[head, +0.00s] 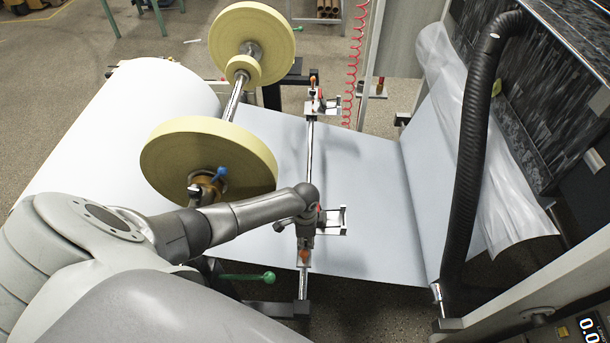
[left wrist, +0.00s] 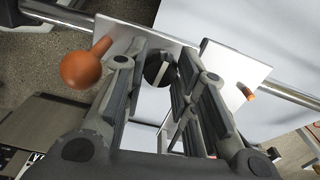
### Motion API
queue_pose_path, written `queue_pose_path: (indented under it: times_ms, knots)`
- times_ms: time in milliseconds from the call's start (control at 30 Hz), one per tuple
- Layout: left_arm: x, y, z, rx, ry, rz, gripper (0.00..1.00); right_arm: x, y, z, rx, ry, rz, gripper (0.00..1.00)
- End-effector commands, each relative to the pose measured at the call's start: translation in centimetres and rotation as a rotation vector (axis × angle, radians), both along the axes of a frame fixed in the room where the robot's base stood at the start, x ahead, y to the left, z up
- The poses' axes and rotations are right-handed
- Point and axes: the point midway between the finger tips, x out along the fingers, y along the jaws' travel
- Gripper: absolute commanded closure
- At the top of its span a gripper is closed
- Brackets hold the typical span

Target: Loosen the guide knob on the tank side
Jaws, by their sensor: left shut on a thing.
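The guide knob (left wrist: 157,68) is a round black knob with a pale bar across it, by a silver guide plate (left wrist: 235,70) in the left wrist view. My left gripper (left wrist: 160,80) has one finger on each side of the knob and is shut on it. In the head view my left gripper (head: 304,236) reaches down to the near guide on the steel cross bar (head: 303,284), and the knob is hidden behind it. An orange ball handle (left wrist: 82,70) sticks out beside the left finger. My right gripper is not in view.
A yellow-cream roll (head: 225,155) on a shaft stands close beside my left arm. A green-ended lever (head: 268,277) lies just below it. White paper (head: 365,170) runs under the bar. A black hose (head: 473,140) rises at right. A second guide (head: 322,106) sits farther along the bar.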

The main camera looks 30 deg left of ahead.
Motion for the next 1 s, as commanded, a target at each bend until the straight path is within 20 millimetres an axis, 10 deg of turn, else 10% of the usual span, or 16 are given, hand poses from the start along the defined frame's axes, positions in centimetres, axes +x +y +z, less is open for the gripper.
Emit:
queue_pose_path:
  times_ms: [1000]
  knots:
    - [0.0,-0.1,0.2,-0.001,0.003,0.931,0.97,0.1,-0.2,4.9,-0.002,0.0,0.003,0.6]
